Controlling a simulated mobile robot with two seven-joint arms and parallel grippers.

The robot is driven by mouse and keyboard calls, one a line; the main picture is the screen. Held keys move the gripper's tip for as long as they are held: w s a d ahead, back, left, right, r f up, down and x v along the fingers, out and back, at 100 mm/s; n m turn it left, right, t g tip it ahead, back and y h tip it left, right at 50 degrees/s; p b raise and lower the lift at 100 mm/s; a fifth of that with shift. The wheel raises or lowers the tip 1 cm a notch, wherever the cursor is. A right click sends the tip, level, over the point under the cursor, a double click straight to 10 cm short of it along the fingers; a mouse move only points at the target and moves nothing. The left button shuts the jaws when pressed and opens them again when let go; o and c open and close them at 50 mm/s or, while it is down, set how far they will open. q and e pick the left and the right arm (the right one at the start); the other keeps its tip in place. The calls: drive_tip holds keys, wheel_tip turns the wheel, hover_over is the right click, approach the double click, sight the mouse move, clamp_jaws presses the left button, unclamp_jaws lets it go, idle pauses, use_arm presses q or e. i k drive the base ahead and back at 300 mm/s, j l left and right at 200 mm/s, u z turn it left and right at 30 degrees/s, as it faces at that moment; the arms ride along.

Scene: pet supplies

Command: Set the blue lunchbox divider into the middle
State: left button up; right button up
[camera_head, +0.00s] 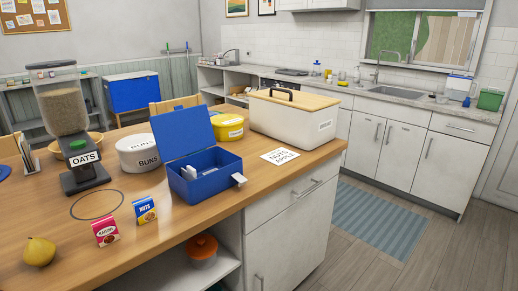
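The blue lunchbox (205,187) stands on the wooden counter with its lid (182,132) raised at the back. A pale latch (239,180) sticks out at its right front. A small white piece (188,172) shows inside, toward the left of the opening. It may be the divider, but it is too small to tell, and I cannot tell whether it is upright or fixed. The box's floor is partly hidden by the front wall. Neither of my grippers is in view.
A printed card (280,157) lies right of the lunchbox, before a white bread bin (295,122). A raisins box (105,230), a nuts box (145,210) and a pear (39,251) stand at the front left. An oats dispenser (66,110) and buns tin (138,154) stand behind.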

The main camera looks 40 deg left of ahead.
sight(190, 175)
drive_tip(key=i+j+u, duration=0.1)
drive_tip(key=i+u, duration=0.85)
drive_tip(key=u, duration=1.85)
